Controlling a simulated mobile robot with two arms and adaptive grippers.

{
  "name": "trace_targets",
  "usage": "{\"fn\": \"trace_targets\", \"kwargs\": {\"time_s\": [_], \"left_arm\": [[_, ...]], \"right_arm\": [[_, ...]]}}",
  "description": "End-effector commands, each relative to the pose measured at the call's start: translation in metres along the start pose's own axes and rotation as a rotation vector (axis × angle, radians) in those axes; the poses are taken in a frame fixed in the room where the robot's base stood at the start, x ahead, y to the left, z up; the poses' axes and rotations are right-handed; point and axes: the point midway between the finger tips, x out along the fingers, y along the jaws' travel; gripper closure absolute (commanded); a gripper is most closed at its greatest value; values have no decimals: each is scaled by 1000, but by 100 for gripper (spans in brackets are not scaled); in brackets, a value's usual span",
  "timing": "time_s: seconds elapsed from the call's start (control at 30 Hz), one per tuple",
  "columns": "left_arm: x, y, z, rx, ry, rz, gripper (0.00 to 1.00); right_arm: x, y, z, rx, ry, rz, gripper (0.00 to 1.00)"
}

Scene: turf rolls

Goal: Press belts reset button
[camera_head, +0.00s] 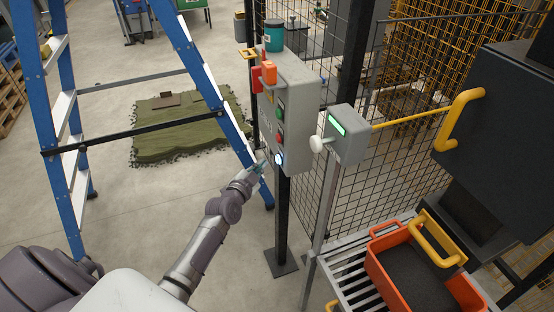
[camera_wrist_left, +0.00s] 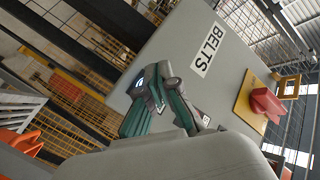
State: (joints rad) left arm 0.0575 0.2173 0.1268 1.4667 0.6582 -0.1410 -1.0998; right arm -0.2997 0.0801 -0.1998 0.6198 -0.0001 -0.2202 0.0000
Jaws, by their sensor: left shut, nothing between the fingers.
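The grey control box (camera_head: 290,107) stands on a dark post, with green and red buttons down its front and a lit bluish-white button (camera_head: 279,158) at the bottom. The wrist view shows the box's "BELTS" label (camera_wrist_left: 208,50) on a tilted panel (camera_wrist_left: 180,40). My left gripper (camera_head: 261,165) is shut and empty, its tip close to the box's lower end, just left of the lit button. In the wrist view the shut fingers (camera_wrist_left: 160,95) are in front of the panel, partly over a small pale-blue lit spot. I cannot tell whether they touch. My right gripper is not in view.
A red handle (camera_wrist_left: 265,103) on a yellow plate is on the box. A smaller grey box (camera_head: 350,134) with a green display and a white knob stands right of it. A blue ladder (camera_head: 195,70) stands left, an orange crate (camera_head: 380,273) lower right. Mesh fencing is behind.

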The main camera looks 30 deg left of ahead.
Motion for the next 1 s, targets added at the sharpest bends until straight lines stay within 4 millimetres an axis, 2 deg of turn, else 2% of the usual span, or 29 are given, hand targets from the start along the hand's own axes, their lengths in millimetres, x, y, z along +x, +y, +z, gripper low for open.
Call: {"fn": "trace_targets", "kwargs": {"time_s": [0.27, 1.0], "left_arm": [[12, 9, -9, -1, 1, 1, 100], [12, 9, -9, -1, 0, 1, 100]], "right_arm": [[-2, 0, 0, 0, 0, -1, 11], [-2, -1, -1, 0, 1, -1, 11]]}}
